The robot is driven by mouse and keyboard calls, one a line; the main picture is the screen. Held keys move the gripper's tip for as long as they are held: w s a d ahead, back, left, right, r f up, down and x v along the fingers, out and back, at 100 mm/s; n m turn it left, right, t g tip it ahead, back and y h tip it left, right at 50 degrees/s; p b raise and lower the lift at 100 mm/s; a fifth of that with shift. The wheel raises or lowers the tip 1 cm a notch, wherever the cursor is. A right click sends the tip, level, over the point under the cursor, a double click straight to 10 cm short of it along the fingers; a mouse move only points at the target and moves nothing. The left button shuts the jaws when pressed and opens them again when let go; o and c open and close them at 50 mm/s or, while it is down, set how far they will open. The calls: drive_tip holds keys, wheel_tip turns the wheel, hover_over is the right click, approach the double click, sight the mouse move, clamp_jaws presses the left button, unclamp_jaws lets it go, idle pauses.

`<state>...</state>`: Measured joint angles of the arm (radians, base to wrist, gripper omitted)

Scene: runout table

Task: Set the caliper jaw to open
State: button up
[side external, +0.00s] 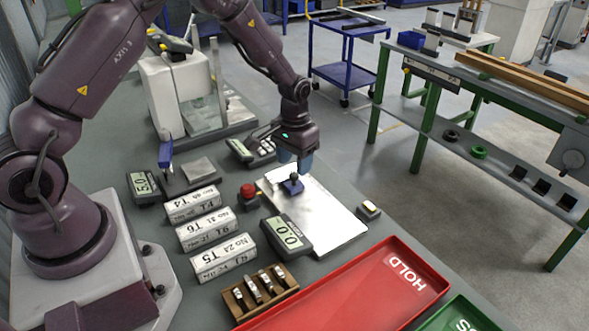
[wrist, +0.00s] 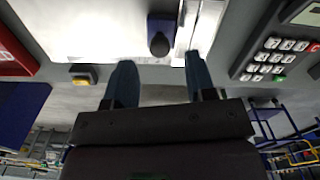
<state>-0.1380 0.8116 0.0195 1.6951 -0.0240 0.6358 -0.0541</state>
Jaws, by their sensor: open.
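A bright metal plate (side external: 325,217) lies on the bench; it also shows in the wrist view (wrist: 90,28). A small blue block with a dark round knob (side external: 292,184) sits at its far end, and the knob shows in the wrist view (wrist: 159,40). I cannot tell for certain whether this block is the caliper jaw. My gripper (side external: 295,163) is open just above and beside the block. In the wrist view its blue fingers (wrist: 159,63) are apart, with the knob beyond the gap between their tips. Nothing is held.
A display reading 0.0 (side external: 288,234) stands left of the plate, and a red button (side external: 248,192) is nearby. A small yellowish button (side external: 369,209) is at right. White labelled blocks (side external: 207,230), a wooden rack (side external: 258,291) and a red HOLD tray (side external: 350,288) crowd the front.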

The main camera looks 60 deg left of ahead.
drive_tip(key=shift+f, duration=1.45)
drive_tip(key=shift+c, duration=0.4)
clamp_jaws()
drive_tip(key=d, duration=0.9)
drive_tip(key=shift+o, duration=0.4)
unclamp_jaws()
drive_tip(key=shift+r, duration=0.1)
